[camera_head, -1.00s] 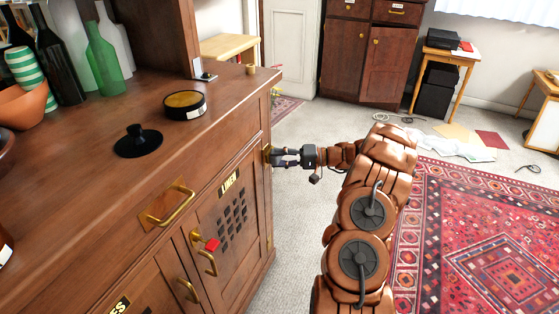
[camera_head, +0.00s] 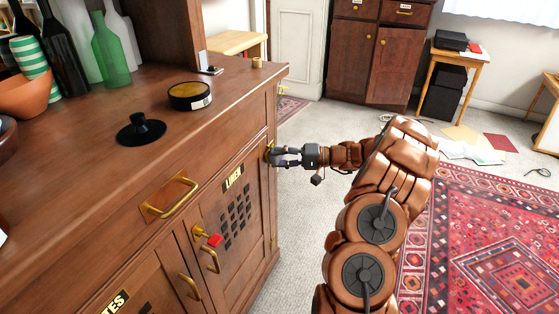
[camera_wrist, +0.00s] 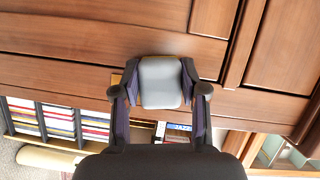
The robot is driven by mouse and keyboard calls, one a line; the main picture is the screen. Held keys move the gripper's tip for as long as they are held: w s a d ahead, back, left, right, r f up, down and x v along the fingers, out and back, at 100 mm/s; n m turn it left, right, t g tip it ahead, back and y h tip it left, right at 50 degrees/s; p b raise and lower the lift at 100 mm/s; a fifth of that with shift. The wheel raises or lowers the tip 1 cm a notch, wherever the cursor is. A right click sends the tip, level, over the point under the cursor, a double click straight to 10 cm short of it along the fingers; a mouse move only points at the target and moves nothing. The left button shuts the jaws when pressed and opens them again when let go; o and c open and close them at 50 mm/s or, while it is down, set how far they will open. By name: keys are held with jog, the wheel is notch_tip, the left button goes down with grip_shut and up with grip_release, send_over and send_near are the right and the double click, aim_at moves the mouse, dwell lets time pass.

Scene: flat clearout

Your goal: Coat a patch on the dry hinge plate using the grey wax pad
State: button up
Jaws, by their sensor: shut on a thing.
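My gripper (camera_head: 277,156) reaches to the right edge of the cabinet front, by the upper corner of the LINEN door. In the wrist view my gripper (camera_wrist: 160,92) is shut on the grey wax pad (camera_wrist: 160,80), one finger at each side. The pad's face is turned toward the cabinet. The brass hinge plate (camera_head: 267,153) shows as a small bit at the fingertips. I cannot tell whether pad and plate touch, nor see any coating.
An open round tin with yellow contents (camera_head: 190,91) and a black knobbed lid (camera_head: 141,130) stand on the cabinet top, with bottles (camera_head: 108,48) at the back left.

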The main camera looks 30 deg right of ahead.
jog(key=d, duration=0.1)
jog(key=w+d, duration=0.1)
jog(key=d+p, duration=0.1)
jog(key=shift+w+d, duration=0.3)
jog(key=shift+w, duration=0.1)
jog(key=shift+s+d+b, duration=0.25)
jog(key=shift+s+d, duration=0.25)
jog(key=shift+s, duration=0.35)
jog(key=shift+s+d+b, duration=0.3)
jog(key=shift+s+d, duration=0.2)
jog(key=shift+s, duration=0.35)
jog(key=shift+s+d+b, duration=0.25)
jog(key=shift+s+d, duration=0.25)
jog(key=shift+s, duration=0.35)
jog(key=shift+s+d, duration=0.1)
jog(key=shift+s+d, duration=0.35)
jog(key=shift+s, duration=0.25)
jog(key=shift+s+d, duration=0.35)
jog(key=shift+s, duration=0.25)
jog(key=shift+f+b, duration=0.1)
jog(key=shift+b, duration=0.4)
